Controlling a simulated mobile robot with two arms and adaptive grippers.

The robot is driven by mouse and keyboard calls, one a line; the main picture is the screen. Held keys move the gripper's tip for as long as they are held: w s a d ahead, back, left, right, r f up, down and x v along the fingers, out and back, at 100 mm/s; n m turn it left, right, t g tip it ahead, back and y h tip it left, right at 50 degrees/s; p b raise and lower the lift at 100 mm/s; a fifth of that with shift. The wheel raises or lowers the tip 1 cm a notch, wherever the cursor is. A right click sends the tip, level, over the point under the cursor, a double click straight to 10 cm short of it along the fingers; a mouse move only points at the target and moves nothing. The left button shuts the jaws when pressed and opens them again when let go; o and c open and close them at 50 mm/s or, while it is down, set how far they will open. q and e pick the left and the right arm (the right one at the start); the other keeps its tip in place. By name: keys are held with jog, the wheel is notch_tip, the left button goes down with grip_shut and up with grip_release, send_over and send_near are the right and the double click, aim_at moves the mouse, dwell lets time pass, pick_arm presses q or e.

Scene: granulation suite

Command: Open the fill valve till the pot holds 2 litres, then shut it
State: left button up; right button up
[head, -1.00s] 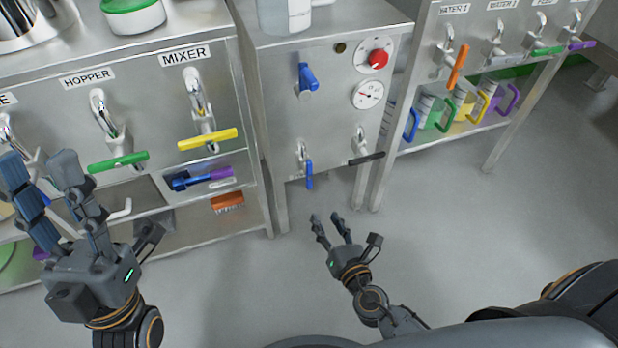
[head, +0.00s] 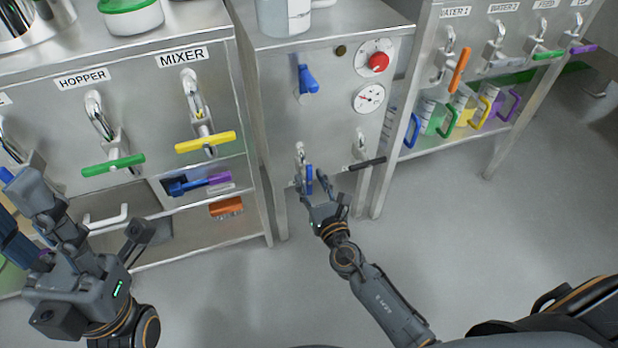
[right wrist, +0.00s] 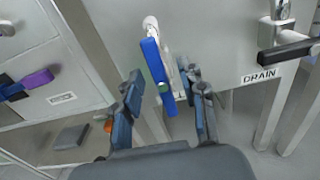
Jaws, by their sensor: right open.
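A valve with a blue handle (head: 309,178) sits low on the left of the middle steel cabinet's front. The handle hangs down, and the valve's label is not visible. My right gripper (head: 311,184) is open with its fingers on either side of this handle. In the right wrist view the blue handle (right wrist: 155,66) stands between the open fingers, with gaps showing. A black-handled valve (right wrist: 283,52) labelled DRAIN is to its right. A clear vessel (head: 285,14) stands on the cabinet, cut off at the top. My left gripper (head: 20,182) is open and empty at the left.
The cabinet front also bears a blue knob (head: 308,80), a red dial knob (head: 378,62) and a round gauge (head: 369,98). The left bench has valves with green (head: 113,165) and yellow (head: 206,142) handles. Several coloured-handled jugs stand on the right rack. The floor in front is clear.

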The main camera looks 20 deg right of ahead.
jog(key=shift+w, duration=0.9)
jog(key=shift+c, duration=0.4)
grip_shut()
